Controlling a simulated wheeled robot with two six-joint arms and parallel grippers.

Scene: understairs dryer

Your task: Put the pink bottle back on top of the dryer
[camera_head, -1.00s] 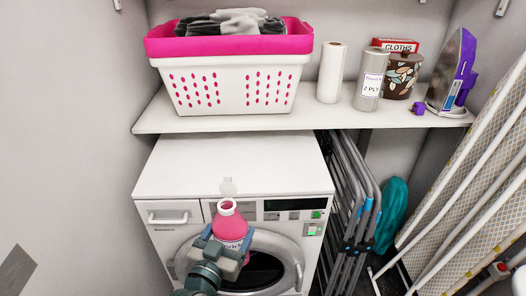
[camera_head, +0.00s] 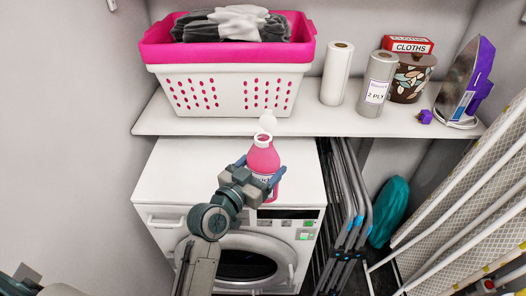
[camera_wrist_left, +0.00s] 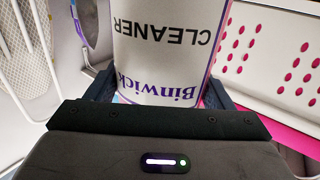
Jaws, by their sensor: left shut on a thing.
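The pink bottle (camera_head: 263,160) is upright in the head view, with a pale translucent round piece above its neck. My left gripper (camera_head: 258,174) is shut on the bottle, one finger on each side. In the left wrist view the bottle's white label (camera_wrist_left: 160,50) shows between the fingers and its text is upside down. The white dryer (camera_head: 185,170) stands below the shelf. The bottle appears over the front part of the dryer's flat top; I cannot tell whether its base touches. My gripper and wrist hide part of the bottle and of the dryer's front.
A shelf (camera_head: 215,126) overhangs the back of the dryer. It holds a laundry basket (camera_head: 230,90), paper rolls (camera_head: 337,75), a pot (camera_head: 410,80) and an iron (camera_head: 468,85). A folded rack (camera_head: 345,200) stands right of the dryer. The dryer top left of the bottle is clear.

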